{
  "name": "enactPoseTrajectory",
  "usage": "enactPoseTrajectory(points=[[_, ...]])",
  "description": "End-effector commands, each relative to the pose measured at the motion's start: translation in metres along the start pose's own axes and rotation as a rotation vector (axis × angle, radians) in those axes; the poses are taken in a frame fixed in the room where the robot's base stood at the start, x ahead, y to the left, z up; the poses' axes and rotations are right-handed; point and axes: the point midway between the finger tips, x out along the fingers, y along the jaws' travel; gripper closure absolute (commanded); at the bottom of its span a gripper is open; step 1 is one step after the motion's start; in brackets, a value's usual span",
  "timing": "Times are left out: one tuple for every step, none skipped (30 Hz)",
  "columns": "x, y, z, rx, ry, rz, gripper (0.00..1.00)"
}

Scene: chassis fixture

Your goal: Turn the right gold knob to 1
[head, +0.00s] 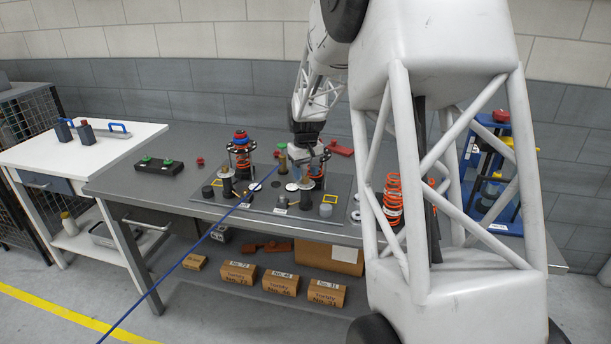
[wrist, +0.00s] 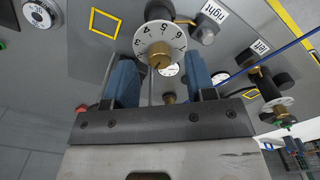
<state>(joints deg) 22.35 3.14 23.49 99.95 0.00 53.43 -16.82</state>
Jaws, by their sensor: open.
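In the wrist view a gold knob (wrist: 160,54) sits at the centre of a round white dial (wrist: 172,34) with black numbers; 2 to 6 can be made out. A "right" label (wrist: 215,12) is close by. My gripper (wrist: 159,70) is open, its two blue fingers on either side of the knob, with visible gaps; I cannot tell how deep they reach. In the head view my gripper (head: 307,156) is low over the panel on the grey bench, and the knob cannot be clearly picked out.
A thin blue line (wrist: 265,63) passes right of the fingers. Another "right" label (wrist: 260,47) and a dark post (wrist: 268,85) stand further right. Springs (head: 241,158), posts and small cylinders crowd the panel. A black box with green buttons (head: 158,163) is at the left.

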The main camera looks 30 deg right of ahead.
Motion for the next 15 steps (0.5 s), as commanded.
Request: enactPoseTrajectory(points=[[-0.007,0.0,0.0,0.0,0.003,0.001,0.5],[-0.01,0.0,0.0,0.0,0.003,0.001,0.5],[-0.016,0.0,0.0,0.0,0.002,0.001,0.5],[-0.02,0.0,0.0,0.0,0.002,0.001,0.5],[-0.024,0.0,0.0,0.0,0.003,0.001,0.5],[-0.029,0.0,-0.001,0.0,0.003,0.001,0.5],[-0.033,0.0,0.0,0.0,0.003,0.001,0.5],[-0.036,0.0,0.0,0.0,0.002,0.001,0.5],[-0.041,0.0,0.0,0.0,0.002,0.001,0.5],[-0.044,0.0,0.0,0.0,0.002,0.001,0.5],[-0.047,0.0,0.0,0.0,0.002,0.001,0.5],[-0.051,0.0,0.0,0.0,0.001,0.0,0.5],[-0.053,0.0,0.0,0.0,0.001,0.0,0.5],[-0.055,0.0,0.0,0.0,0.0,0.0,0.5],[-0.057,0.0,0.0,0.0,0.0,0.0,0.5]])
